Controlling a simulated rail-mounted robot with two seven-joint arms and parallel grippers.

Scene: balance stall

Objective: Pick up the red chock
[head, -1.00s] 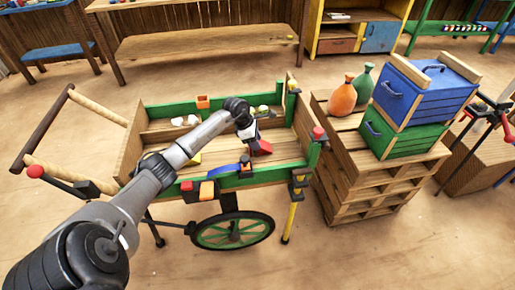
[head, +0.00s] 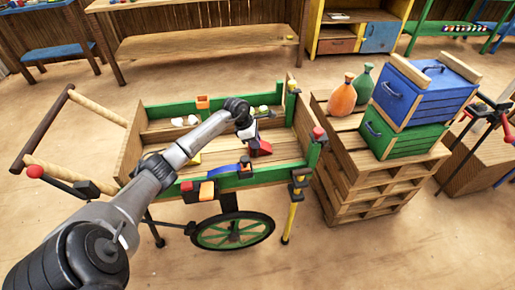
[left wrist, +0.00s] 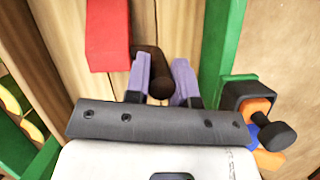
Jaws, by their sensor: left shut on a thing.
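The red chock (head: 264,149) is inside the wooden cart, near its front right part, just below my left gripper (head: 251,139). In the left wrist view the chock (left wrist: 108,34) shows as a red block left of the fingers. The two purple fingers (left wrist: 161,82) are shut on a dark brown round peg (left wrist: 157,72), which appears to be the chock's handle. Where peg and block join is not clear. Whether the chock touches the cart floor I cannot tell. My right gripper is not in view.
The cart's green front rail (head: 222,178) carries several small blocks and clamps. White and yellow pieces lie along its back side. Right of the cart, a pallet stack (head: 385,190) holds a blue crate (head: 420,95), a green crate (head: 400,138) and two bottles.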

